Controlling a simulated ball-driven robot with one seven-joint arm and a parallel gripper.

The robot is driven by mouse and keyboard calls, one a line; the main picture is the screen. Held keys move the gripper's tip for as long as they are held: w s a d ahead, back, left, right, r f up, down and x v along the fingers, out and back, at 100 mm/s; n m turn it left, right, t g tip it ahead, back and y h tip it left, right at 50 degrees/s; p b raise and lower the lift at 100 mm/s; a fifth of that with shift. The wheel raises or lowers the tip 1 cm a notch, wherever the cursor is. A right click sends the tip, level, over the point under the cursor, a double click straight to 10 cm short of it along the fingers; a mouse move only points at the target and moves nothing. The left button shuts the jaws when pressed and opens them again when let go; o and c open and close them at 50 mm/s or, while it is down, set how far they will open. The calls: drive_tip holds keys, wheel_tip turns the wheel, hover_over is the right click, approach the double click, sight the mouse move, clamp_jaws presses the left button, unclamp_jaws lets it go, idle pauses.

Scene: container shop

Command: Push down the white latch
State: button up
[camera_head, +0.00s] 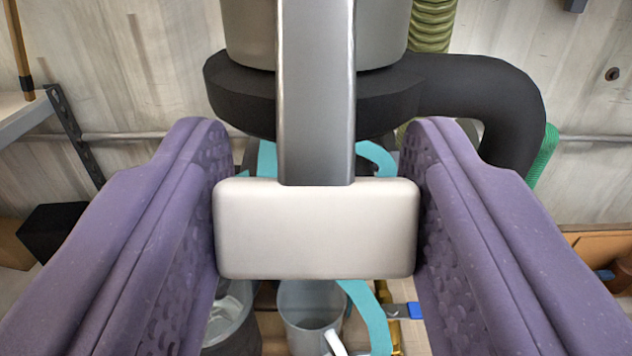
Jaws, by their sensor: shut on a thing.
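The white latch (316,229) is a pale rounded block in the middle of the camera_head view. It joins the lower end of a grey metal bar (316,90) that runs up out of the picture. My gripper (316,225) has its two purple padded fingers on either side of the block. The left finger touches the block's left end and the right finger touches its right end, so the gripper is shut on it. The block hides part of what lies behind and below it.
Behind the bar is a grey drum (250,30) on a black ring, with a thick black pipe (500,90) curving to the right. Below are a grey mug-like container (300,305) and teal straps (368,315). A shelf (22,115) is at the left wall.

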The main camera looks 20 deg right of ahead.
drive_tip(key=f+t+b, duration=0.1)
drive_tip(key=b, duration=0.4)
drive_tip(key=shift+w, duration=0.2)
drive_tip(key=shift+r+b, duration=0.2)
drive_tip(key=shift+b, duration=0.45)
drive_tip(key=shift+r, duration=0.2)
drive_tip(key=o, duration=1)
drive_tip(key=shift+w+d, duration=0.1)
drive_tip(key=shift+c, duration=0.2)
drive_tip(key=v, duration=0.8)
drive_tip(key=shift+f, duration=0.25)
drive_tip(key=shift+w, duration=0.2)
